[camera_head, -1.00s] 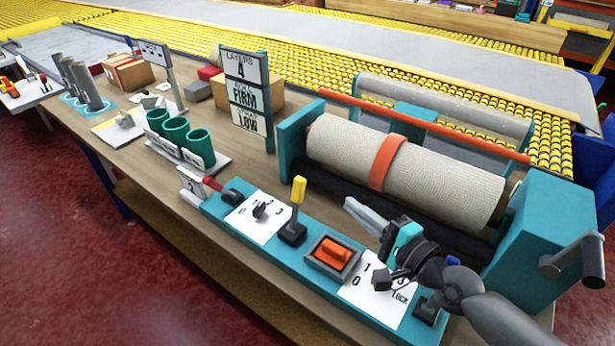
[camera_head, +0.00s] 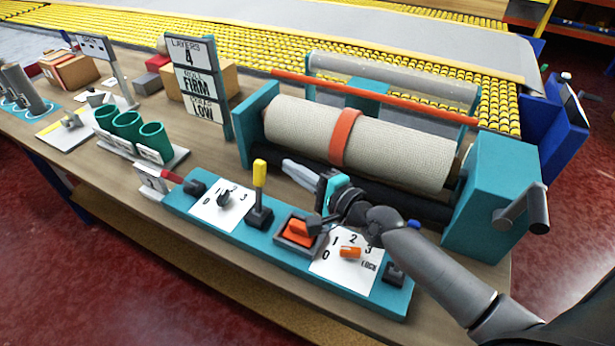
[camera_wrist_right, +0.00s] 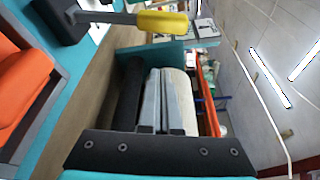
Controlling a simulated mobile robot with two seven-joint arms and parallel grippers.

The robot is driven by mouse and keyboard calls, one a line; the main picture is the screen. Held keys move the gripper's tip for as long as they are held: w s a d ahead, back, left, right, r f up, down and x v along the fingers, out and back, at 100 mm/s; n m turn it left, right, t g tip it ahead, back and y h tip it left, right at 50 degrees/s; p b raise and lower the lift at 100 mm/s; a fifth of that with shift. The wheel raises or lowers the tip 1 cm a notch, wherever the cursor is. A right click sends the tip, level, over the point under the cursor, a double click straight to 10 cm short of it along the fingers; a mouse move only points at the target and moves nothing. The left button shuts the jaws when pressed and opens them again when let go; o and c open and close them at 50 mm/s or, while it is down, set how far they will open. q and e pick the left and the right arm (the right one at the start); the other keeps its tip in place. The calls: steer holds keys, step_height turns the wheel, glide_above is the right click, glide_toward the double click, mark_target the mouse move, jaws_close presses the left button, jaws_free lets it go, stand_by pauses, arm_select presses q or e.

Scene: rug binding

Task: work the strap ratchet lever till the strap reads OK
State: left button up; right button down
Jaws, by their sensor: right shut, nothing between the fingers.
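An orange strap (camera_head: 345,138) wraps around the beige roll (camera_head: 400,150). A lever with a yellow handle (camera_head: 259,173) stands upright on the teal control panel (camera_head: 270,235); it also shows at the top of the right wrist view (camera_wrist_right: 163,21). My right gripper (camera_head: 287,164) is shut and empty, just right of the yellow handle and apart from it, in front of the roll. Its closed fingers show in the right wrist view (camera_wrist_right: 158,75). My left gripper is out of view.
Green cups (camera_head: 128,128) stand left. A teal end housing with a crank (camera_head: 525,210) stands right.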

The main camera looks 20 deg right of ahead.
mark_target(264, 174)
steer(key=a+p, duration=0.1)
steer(key=a, duration=0.3)
steer(key=shift+w+r+p, duration=0.2)
steer(key=shift+r+p, duration=0.2)
steer(key=shift+s+a+r+n, duration=0.1)
steer(key=shift+s+a+n, duration=0.2)
steer(key=shift+n, duration=0.1)
steer(key=shift+s+a+r+n+t, duration=0.2)
steer(key=shift+s+a+n+t, duration=0.2)
steer(key=shift+a+n, duration=0.2)
steer(key=s+a+f+n+t+y+b, duration=0.1)
steer(key=s+a+n, duration=0.3)
steer(key=n, duration=0.4)
steer(key=shift+s+a+f+n+t+y+b, duration=0.15)
steer(key=shift+s+a+n+t+y+b, duration=0.2)
steer(key=shift+a+y+b, duration=0.4)
steer(key=shift+a+f, duration=0.1)
steer(key=shift+a, duration=0.1)
